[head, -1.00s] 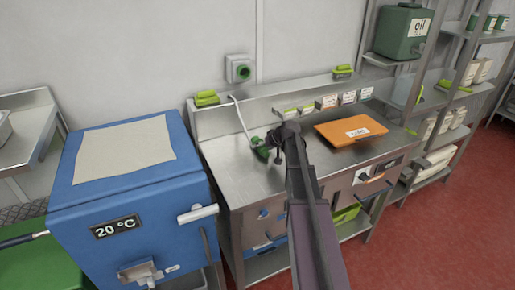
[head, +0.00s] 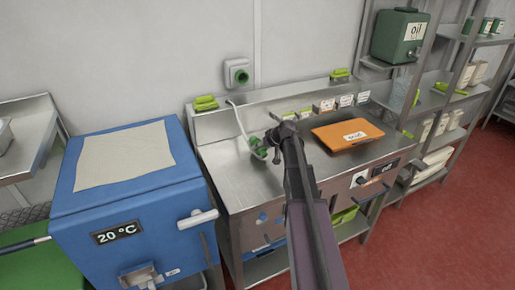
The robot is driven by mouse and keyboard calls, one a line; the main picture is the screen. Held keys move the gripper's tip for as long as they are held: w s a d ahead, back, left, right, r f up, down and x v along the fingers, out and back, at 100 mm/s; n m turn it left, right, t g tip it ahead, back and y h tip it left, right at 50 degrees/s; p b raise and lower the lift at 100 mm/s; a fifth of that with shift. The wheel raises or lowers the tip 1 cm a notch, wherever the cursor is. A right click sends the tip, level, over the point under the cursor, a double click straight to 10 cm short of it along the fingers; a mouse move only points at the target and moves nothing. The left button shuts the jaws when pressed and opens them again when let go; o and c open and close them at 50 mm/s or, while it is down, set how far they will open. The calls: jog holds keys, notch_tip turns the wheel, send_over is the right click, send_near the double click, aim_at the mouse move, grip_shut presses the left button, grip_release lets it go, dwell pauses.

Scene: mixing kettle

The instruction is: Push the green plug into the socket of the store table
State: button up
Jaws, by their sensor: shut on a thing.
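The green plug (head: 258,147) is at the left part of the steel store table, at the end of a pale cable (head: 239,121) that runs up to the back ledge. My gripper (head: 268,142) reaches in from the front and is shut on the plug; its fingers are dark and small, so the exact grip is hard to see. Whether the plug touches the table top is unclear. A grey wall socket with a green round face (head: 239,74) is on the wall above the table's back ledge, apart from the plug.
An orange board (head: 330,139) with a label lies on the table right of my gripper. Small labelled containers (head: 325,107) and green clips (head: 205,103) line the back ledge. A blue box (head: 130,200) stands left of the table. Bare steel (head: 222,165) shows left of the plug.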

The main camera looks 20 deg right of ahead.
jog(key=shift+r+p, duration=1.05)
jog(key=shift+r, duration=0.3)
